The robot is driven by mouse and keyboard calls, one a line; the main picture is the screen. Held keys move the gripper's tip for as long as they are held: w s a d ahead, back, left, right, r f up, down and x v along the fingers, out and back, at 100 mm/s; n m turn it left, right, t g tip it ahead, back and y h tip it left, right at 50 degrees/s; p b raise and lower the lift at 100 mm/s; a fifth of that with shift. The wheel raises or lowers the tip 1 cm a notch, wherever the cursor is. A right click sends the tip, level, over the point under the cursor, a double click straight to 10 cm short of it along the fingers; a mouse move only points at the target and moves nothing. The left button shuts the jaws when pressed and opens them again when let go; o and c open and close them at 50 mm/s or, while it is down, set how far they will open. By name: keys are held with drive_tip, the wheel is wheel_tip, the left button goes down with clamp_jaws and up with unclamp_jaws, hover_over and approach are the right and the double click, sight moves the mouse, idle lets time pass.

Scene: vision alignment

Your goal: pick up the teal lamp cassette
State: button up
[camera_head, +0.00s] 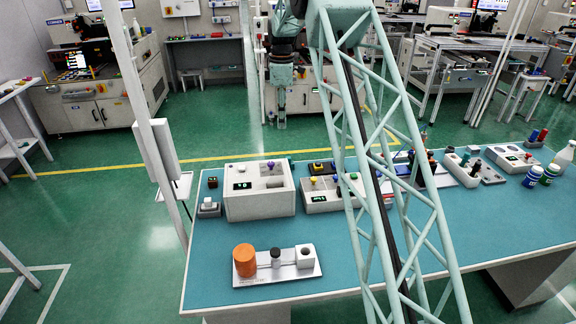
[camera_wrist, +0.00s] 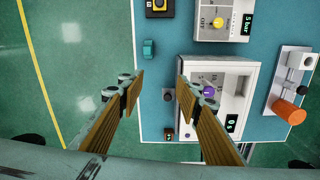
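The teal lamp cassette (camera_wrist: 149,48) looks like a small teal block near the table edge in the wrist view, above the gap between my fingertips. In the head view a small dark teal shape (camera_head: 291,161) at the table's far edge, behind the white boxes, seems to be the same thing. My gripper (camera_wrist: 159,84) is open and empty, its two fingers well apart. In the head view my gripper (camera_head: 281,123) hangs beyond the far edge of the table, above its surface. Nothing touches the cassette.
A white box with a purple knob (camera_head: 259,203) and a yellow-knobbed panel (camera_wrist: 211,22) stand near the cassette. An orange cylinder (camera_head: 244,260) stands on a fixture at the table's front. Bare teal tabletop (camera_head: 380,265) lies right.

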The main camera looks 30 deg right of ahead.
drive_tip(key=n, duration=0.2)
hover_over(288, 157)
wheel_tip(288, 157, down, 10)
drive_tip(key=r, duration=0.1)
drive_tip(key=shift+a+f, duration=0.25)
drive_tip(key=shift+f, duration=0.15)
drive_tip(key=shift+f, duration=4.15)
drive_tip(key=shift+s+d+f+b, duration=0.15)
drive_tip(key=shift+f+b, duration=0.4)
drive_tip(key=shift+f, duration=2.05)
